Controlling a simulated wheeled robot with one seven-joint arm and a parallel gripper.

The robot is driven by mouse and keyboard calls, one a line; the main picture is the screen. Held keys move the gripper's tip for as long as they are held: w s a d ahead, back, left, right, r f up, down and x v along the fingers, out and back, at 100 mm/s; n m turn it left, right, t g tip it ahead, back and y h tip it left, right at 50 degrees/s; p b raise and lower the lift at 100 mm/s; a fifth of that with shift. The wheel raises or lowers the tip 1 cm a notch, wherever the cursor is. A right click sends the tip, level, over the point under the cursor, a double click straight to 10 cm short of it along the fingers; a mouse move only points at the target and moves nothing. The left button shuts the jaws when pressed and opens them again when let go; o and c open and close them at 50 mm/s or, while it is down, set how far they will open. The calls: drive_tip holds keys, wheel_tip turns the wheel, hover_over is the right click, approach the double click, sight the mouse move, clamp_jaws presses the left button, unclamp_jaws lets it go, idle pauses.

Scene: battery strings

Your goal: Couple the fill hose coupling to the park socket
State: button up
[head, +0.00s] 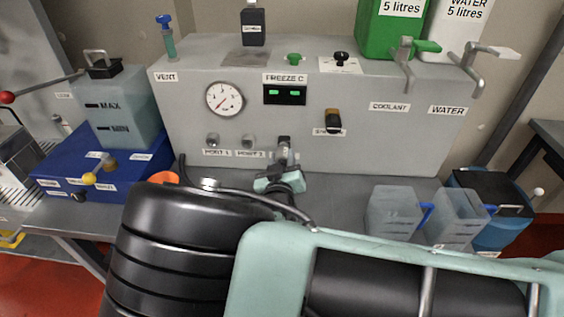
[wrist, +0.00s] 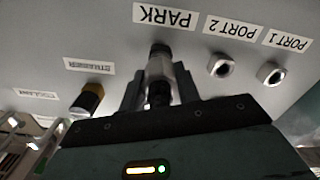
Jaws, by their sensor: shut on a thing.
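The fill hose coupling (wrist: 159,70), a silver cylinder with dark ends, is held between the two dark fingers of my gripper (wrist: 159,90) in the wrist view. My gripper is shut on it. The coupling lines up with the spot by the PARK label (wrist: 164,17) on the grey panel. The park socket is hidden behind the coupling, and I cannot tell whether they are joined or only close. In the head view my gripper (head: 282,178) is at the panel's lower front, with the coupling (head: 284,149) upright-looking in front of it.
Two bare ports, PORT 1 (wrist: 271,74) and PORT 2 (wrist: 221,65), sit beside the coupling. A black and yellow strainer (head: 333,120) is on the panel. A dark hose (head: 265,201) curves over the bench. Clear containers (head: 393,211) stand at the right, and a blue box (head: 105,170) at the left.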

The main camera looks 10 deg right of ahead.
drive_tip(key=shift+w, duration=0.5)
drive_tip(key=o, duration=1.2)
drive_tip(key=shift+d, duration=0.1)
drive_tip(key=shift+c, duration=0.2)
drive_tip(key=s+a, duration=0.3)
drive_tip(key=s, duration=1.4)
drive_tip(key=shift+a, duration=0.2)
